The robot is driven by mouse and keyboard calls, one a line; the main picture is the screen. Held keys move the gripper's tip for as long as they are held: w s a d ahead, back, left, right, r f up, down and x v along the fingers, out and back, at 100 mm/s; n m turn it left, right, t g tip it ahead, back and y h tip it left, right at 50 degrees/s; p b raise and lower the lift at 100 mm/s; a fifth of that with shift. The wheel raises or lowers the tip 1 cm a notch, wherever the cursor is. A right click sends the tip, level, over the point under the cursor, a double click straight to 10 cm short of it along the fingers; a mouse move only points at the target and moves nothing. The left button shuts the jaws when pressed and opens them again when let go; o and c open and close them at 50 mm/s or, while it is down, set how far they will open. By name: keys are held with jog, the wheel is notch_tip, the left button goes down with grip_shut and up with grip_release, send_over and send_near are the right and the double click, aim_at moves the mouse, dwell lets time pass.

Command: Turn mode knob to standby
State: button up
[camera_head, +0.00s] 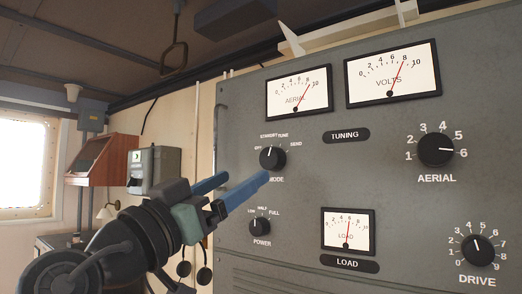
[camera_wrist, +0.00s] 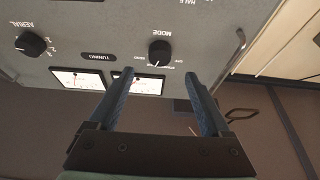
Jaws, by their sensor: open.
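The black round mode knob (camera_head: 272,158) is on the grey radio panel, with the labels OFF, STANDBY, TUNE and SEND around its top. Its white pointer line looks roughly upward, near STANDBY; the exact setting is too small to tell. My gripper (camera_head: 244,178) is open and empty, with its two blue fingers just left of and below the knob in the head view. In the wrist view, the mode knob (camera_wrist: 160,53) appears upside down, beyond and between the tips of my open gripper (camera_wrist: 159,74). I see no finger clearly touching it.
The power knob (camera_head: 259,227) is below the mode knob, close to my fingers. The aerial knob (camera_head: 436,150) and drive knob (camera_head: 477,250) are farther right. Meters line the panel top. A handle (camera_wrist: 240,45) stands out at the panel's edge.

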aim_at(268, 162)
jog(key=p+x, duration=0.2)
jog(key=x, duration=0.4)
jog(key=shift+w+d+r+p, duration=0.2)
jog(key=shift+w+p, duration=0.05)
jog(key=shift+p, duration=0.15)
jog(key=shift+w+d, duration=0.35)
jog(key=shift+w, duration=0.2)
jog(key=shift+r, duration=0.1)
grip_shut()
